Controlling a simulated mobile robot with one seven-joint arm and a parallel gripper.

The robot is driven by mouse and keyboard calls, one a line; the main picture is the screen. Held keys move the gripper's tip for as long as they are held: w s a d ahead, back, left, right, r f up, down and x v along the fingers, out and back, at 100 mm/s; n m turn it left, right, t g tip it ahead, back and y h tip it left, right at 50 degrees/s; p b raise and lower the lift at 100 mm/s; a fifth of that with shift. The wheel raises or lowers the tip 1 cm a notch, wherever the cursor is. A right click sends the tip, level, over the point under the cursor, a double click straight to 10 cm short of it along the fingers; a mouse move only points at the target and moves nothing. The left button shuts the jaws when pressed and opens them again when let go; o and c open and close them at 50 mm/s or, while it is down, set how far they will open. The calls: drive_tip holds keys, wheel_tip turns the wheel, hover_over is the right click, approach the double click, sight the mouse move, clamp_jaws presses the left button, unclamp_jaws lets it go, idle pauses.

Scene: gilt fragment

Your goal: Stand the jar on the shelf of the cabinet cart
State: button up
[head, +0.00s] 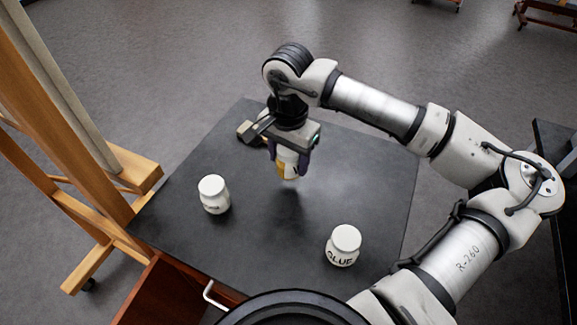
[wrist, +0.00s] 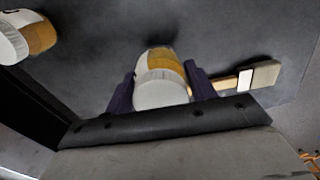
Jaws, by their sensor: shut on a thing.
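My gripper (head: 287,156) points down over the black top and is shut on a jar (head: 288,172) with a white lid and a white and ochre body. In the wrist view the jar (wrist: 160,78) sits upright between the two dark fingers (wrist: 160,93). A dark shadow lies below it; I cannot tell whether its base touches the top. The wood-sided cabinet cart (head: 162,293) with a white handle shows at the lower left, under the black top (head: 350,180). Its shelf is not visible.
A white jar (head: 214,195) stands left and a jar marked GLUE (head: 343,246) stands nearer front right. In the wrist view a flat brush (wrist: 262,75) lies beside the held jar. A wooden easel (head: 110,165) stands close to the left edge. The right of the top is clear.

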sight(288, 171)
drive_tip(key=shift+f+p, duration=0.45)
drive_tip(key=shift+f, duration=1.75)
drive_tip(key=shift+f, duration=0.2)
drive_tip(key=o, duration=1.1)
drive_tip(key=shift+r, duration=0.1)
